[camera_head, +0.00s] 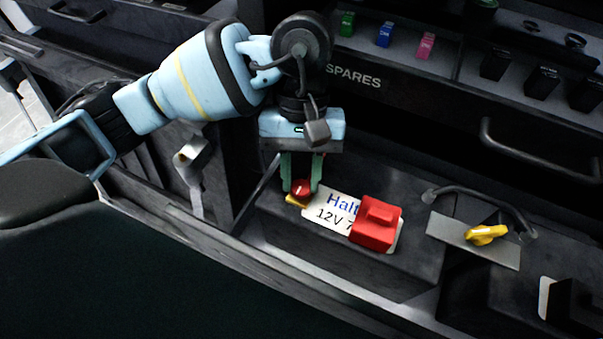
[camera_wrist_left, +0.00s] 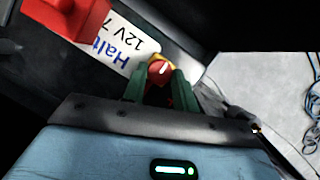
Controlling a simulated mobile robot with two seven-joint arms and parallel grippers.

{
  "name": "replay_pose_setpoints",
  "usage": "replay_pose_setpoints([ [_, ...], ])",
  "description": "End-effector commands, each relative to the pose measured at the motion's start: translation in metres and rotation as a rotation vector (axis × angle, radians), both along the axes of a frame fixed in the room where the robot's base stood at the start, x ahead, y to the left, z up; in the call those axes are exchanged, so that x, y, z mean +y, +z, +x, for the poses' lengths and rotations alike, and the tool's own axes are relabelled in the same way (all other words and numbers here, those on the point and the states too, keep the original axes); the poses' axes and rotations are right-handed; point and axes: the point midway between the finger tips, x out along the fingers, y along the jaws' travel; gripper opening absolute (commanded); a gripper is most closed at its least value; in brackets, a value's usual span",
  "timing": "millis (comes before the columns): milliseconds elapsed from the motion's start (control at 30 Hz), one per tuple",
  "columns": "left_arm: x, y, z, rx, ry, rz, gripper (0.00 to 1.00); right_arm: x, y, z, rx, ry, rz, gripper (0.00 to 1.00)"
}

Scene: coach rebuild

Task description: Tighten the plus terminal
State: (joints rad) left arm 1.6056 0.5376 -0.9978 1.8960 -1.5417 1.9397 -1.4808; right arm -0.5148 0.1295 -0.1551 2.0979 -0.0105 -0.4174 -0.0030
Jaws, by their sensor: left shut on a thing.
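The plus terminal is a round red knob with a white mark (camera_head: 301,187) on a yellow base, at the left end of the battery's white label (camera_head: 327,208). My left gripper (camera_head: 301,184) points down over it with its green fingers on either side, shut on the knob. In the left wrist view the red knob (camera_wrist_left: 160,70) shows between the fingertips, its white mark tilted. A red block-shaped cover (camera_head: 376,224) sits at the right end of the label and hides part of its lettering. My right gripper is not in view.
A yellow handle (camera_head: 486,235) on a grey plate lies to the right, with a dark curved cable (camera_head: 480,190) behind it. A shelf marked SPARES (camera_head: 353,77) holds small coloured fuses behind. A dark green surface (camera_head: 120,275) fills the front left.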

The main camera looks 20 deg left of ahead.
Motion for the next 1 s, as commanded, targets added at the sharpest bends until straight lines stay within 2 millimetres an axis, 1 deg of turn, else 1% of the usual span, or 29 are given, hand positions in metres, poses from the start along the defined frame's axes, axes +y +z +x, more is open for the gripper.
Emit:
replay_pose_setpoints([
  [500, -0.0004, 0.0004, 0.0000, 0.000, -0.020, -0.001, 0.06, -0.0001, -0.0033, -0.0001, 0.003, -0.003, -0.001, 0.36],
  [533, -0.0004, 0.0003, 0.0000, 0.000, -0.019, 0.000, 0.31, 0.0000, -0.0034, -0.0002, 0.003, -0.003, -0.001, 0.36],
  [667, -0.0005, 0.0002, -0.0001, 0.000, -0.019, 0.000, 0.48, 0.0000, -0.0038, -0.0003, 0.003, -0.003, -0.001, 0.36],
  [700, -0.0005, 0.0002, -0.0001, 0.000, -0.019, 0.000, 0.50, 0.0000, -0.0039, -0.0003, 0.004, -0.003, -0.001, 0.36],
  [1000, 0.0000, 0.0026, 0.0011, -0.001, -0.017, 0.001, 0.50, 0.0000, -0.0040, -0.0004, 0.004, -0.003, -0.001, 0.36],
])
